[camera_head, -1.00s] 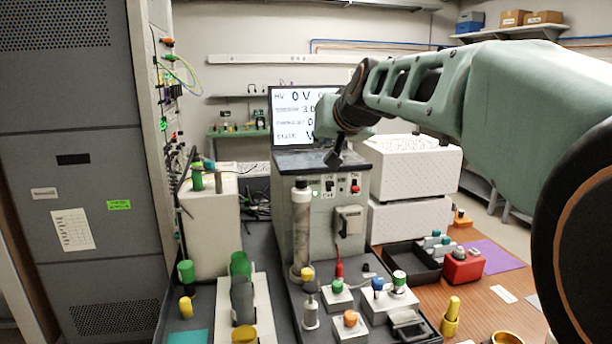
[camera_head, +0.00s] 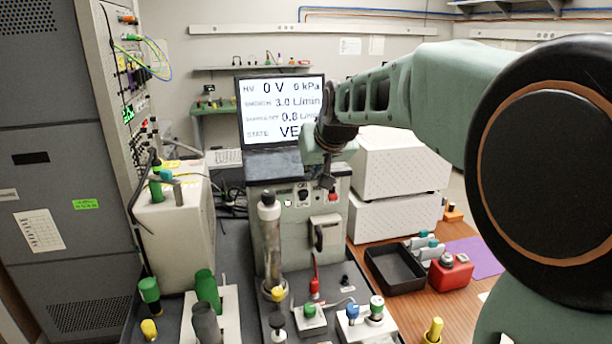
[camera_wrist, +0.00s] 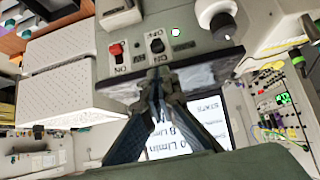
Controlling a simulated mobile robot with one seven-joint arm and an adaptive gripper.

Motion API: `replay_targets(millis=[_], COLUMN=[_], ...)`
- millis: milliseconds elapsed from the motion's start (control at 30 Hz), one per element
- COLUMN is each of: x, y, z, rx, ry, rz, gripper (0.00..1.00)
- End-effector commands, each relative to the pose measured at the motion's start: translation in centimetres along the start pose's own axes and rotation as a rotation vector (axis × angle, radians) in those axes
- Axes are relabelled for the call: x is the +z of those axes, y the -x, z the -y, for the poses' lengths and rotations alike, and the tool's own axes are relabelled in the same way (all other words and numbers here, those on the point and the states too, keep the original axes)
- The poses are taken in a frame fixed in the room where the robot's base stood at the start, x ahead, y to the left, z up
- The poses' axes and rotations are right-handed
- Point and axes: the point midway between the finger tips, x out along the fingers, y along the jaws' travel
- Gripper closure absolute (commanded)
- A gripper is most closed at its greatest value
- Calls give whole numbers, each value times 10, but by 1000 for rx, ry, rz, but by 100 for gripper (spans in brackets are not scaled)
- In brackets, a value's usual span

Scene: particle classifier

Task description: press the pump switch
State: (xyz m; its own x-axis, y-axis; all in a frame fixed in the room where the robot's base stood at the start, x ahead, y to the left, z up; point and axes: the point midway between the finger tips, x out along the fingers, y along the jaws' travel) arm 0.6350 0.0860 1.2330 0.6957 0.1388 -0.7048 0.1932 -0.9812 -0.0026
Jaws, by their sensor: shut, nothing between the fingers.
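The grey control box (camera_head: 290,232) has a black rocker switch (camera_head: 303,195) and a red switch (camera_head: 333,196) on its upper front panel. In the wrist view the black switch (camera_wrist: 157,45) has ON and OFF marks, and the red switch (camera_wrist: 117,48) is beside it. I cannot read which one is labelled for the pump. My gripper (camera_head: 332,184) is shut and empty, pointing down just at the panel's upper edge. In the wrist view my fingertips (camera_wrist: 158,74) meet close to the black switch; contact cannot be told.
A screen (camera_head: 281,110) stands behind the box, showing 0 V and 0 kPa. A glass column (camera_head: 269,240) stands at the box's left front. White perforated blocks (camera_head: 400,165) are at right. Bottles and a black tray (camera_head: 394,270) crowd the bench below.

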Motion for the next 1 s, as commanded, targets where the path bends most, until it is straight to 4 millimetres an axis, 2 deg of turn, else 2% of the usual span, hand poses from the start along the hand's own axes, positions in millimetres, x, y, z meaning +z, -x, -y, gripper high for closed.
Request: replay_targets(millis=[400,533,1000], x=[1,1,1], y=[-1,-8,-80], z=[1,1,1], rx=[-1,-1,-1], ry=[3,3,3], rz=[5,5,7], gripper=[100,100,100])
